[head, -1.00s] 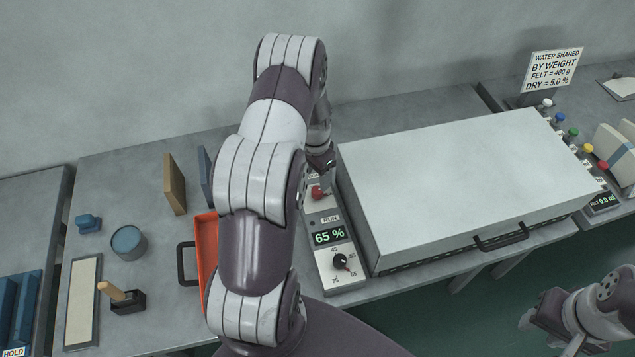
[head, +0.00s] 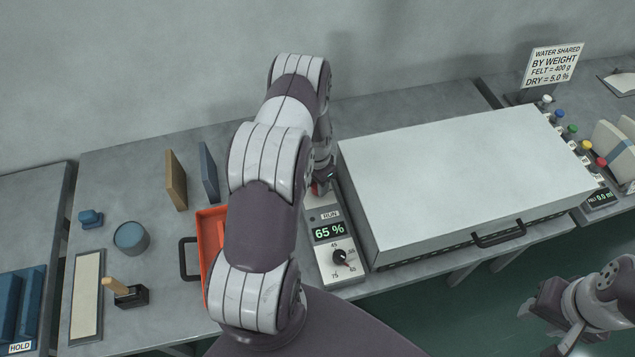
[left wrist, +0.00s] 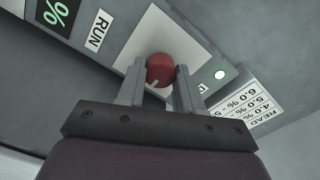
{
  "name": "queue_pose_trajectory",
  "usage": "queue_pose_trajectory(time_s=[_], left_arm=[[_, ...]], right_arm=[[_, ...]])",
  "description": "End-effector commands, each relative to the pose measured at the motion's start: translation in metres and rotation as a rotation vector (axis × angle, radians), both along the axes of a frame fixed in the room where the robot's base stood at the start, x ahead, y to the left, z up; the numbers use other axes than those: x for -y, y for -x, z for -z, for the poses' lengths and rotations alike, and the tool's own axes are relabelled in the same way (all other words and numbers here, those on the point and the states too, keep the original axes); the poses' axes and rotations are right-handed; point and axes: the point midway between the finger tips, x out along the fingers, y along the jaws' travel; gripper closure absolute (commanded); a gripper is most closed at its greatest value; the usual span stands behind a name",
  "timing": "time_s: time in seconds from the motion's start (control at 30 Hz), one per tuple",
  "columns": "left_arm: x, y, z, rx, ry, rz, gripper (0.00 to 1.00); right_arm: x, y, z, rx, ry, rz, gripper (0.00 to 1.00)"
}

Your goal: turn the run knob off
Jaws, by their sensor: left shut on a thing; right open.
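The red run knob (left wrist: 160,70) sits on a pale plate of the control panel, near the label RUN (left wrist: 98,29), in the left wrist view. My left gripper (left wrist: 158,78) has its two fingers on either side of the knob and is shut on it. In the head view my left gripper (head: 322,180) is at the top of the control panel (head: 325,262), and my arm and gripper hide most of the knob. My right gripper (head: 540,310) is open and empty at the lower right.
The panel display (head: 328,231) reads 65 %, above a black dial (head: 341,257). A large closed grey box (head: 465,180) stands right of the panel. An orange tray (head: 207,240) lies to the left, partly behind my arm. Coloured knobs (head: 572,131) line the right side.

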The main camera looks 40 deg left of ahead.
Motion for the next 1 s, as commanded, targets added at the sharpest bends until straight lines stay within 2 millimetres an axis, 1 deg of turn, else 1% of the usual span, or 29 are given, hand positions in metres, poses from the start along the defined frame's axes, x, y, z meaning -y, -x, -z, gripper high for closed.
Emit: queue_pose_trajectory(time_s=[0.17, 0.37, 0.57, 1.0], left_arm=[[-0.001, -0.001, -0.001, 0.001, -0.001, -0.017, 0.95], [-0.001, -0.001, 0.000, 0.002, 0.000, -0.097, 0.95], [-0.001, -0.001, 0.000, 0.003, -0.001, -0.253, 0.95], [-0.001, -0.001, -0.001, 0.005, 0.000, -0.671, 0.95]], right_arm=[[0.000, 0.000, 0.001, 0.000, 0.000, 0.000, 0.57], [0.000, 0.000, 0.007, 0.000, 0.000, 0.000, 0.57], [0.000, 0.000, 0.016, 0.000, 0.000, 0.000, 0.57], [0.000, 0.000, 0.033, 0.000, 0.000, 0.000, 0.57]])
